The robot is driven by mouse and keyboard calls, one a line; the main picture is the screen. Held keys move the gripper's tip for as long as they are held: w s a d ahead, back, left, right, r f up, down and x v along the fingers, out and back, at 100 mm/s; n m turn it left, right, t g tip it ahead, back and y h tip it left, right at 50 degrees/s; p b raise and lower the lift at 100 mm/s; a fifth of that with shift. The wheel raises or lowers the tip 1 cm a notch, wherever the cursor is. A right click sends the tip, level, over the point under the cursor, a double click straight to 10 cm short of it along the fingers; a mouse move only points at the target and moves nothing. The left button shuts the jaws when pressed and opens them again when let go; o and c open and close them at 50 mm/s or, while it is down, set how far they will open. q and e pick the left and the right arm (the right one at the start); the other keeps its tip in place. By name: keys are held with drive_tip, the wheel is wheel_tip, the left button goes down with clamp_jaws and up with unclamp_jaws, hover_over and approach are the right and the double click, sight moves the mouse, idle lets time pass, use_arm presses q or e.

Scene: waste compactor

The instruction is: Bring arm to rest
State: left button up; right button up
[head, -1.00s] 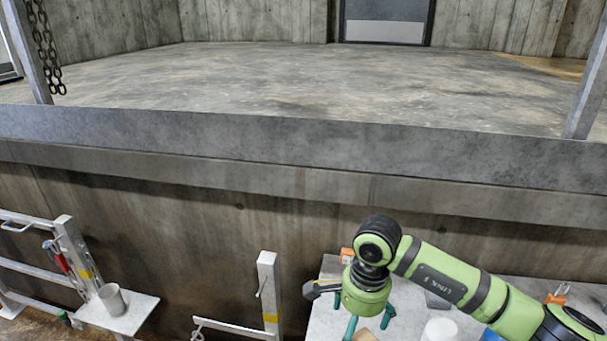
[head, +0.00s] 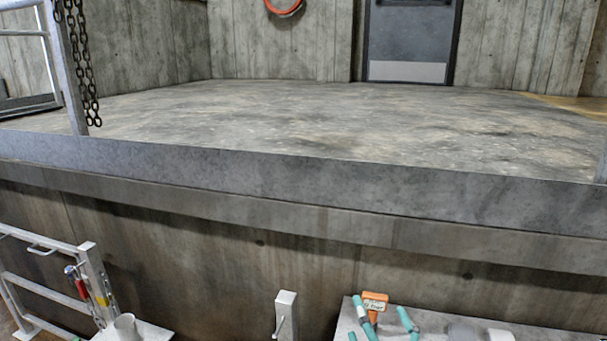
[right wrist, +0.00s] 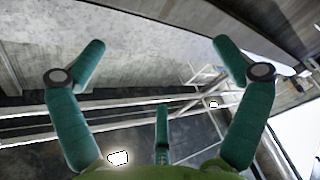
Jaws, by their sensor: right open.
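My right gripper (head: 383,312) shows at the bottom of the head view, right of centre. The rest of my right arm is out of the head view. My left arm and gripper are not in view.
An orange labelled object (head: 375,299) is close behind the right fingers. A white block (head: 501,335) lies further right on the table. A grey cup (head: 127,328) stands on a small shelf at left, beside a metal gate (head: 92,272). A raised concrete platform (head: 330,120) fills the background.

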drive_tip(key=s+d+f+m+g+h, duration=0.2)
drive_tip(key=s+d+f+m+g, duration=0.2)
drive_tip(key=f, duration=0.4)
drive_tip(key=s+d+f+m+g+h, duration=0.25)
drive_tip(key=s+f+m+g, duration=0.2)
drive_tip(key=f, duration=0.35)
drive_tip(key=s+d+f+m+g+y, duration=0.15)
drive_tip(key=s+f+m+g, duration=0.45)
drive_tip(key=s, duration=1)
wheel_tip(320, 180, down, 27)
drive_tip(key=s+n+g, duration=0.2)
drive_tip(key=s+n, duration=0.1)
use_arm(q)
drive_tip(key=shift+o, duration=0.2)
use_arm(e)
drive_tip(key=s+d+f+g, duration=0.1)
drive_tip(key=s+d+f, duration=0.1)
drive_tip(key=s+f, duration=1)
drive_tip(key=s, duration=0.3)
drive_tip(key=shift+d+f, duration=0.15)
drive_tip(key=shift+d, duration=0.15)
